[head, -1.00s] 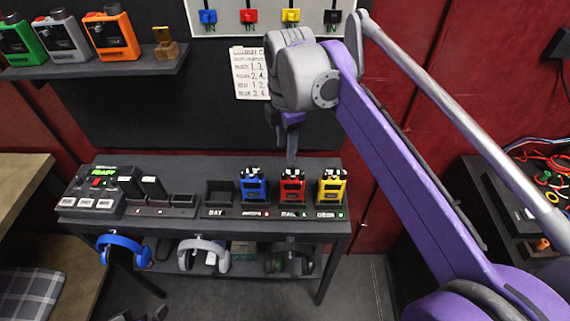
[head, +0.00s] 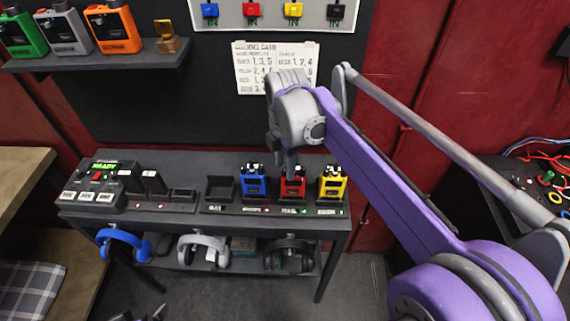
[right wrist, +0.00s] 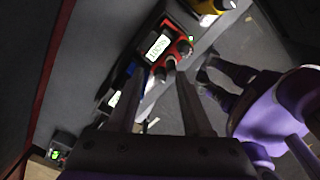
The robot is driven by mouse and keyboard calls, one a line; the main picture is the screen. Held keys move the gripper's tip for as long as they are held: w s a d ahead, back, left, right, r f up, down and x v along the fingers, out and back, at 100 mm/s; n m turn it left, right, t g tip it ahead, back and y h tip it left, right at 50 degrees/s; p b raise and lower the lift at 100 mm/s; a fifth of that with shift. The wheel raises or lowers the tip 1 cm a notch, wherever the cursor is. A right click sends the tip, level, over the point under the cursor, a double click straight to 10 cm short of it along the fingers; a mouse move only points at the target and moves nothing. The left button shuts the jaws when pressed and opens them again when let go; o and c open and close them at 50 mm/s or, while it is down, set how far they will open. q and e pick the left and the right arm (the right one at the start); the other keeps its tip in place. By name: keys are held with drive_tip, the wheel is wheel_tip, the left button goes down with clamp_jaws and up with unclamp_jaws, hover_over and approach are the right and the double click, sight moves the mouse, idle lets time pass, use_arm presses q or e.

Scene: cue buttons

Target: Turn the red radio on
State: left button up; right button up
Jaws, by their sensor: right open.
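The red radio (head: 292,188) stands upright in the charging dock on the table, between the blue radio (head: 253,182) and the yellow radio (head: 332,183). My right gripper (head: 290,166) is directly over its top and partly hides it. In the right wrist view the red radio (right wrist: 166,36) has a lit display and dark knobs on top. There the open fingers of my right gripper (right wrist: 158,78) point at the knob end; whether they touch a knob I cannot tell. A small dark part of my left gripper (head: 150,313) shows at the bottom edge of the head view.
A console with a green READY display (head: 103,168) stands at the table's left. Headphones (head: 290,256) hang below the table front. A shelf (head: 110,55) holds more radios. A written card (head: 255,68) is on the wall.

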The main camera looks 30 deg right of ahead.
drive_tip(key=shift+c, duration=0.2)
clamp_jaws()
drive_tip(key=shift+m, duration=0.3)
drive_tip(key=m, duration=0.5)
drive_tip(key=shift+m, duration=0.3)
drive_tip(key=m, duration=0.6)
idle(0.5)
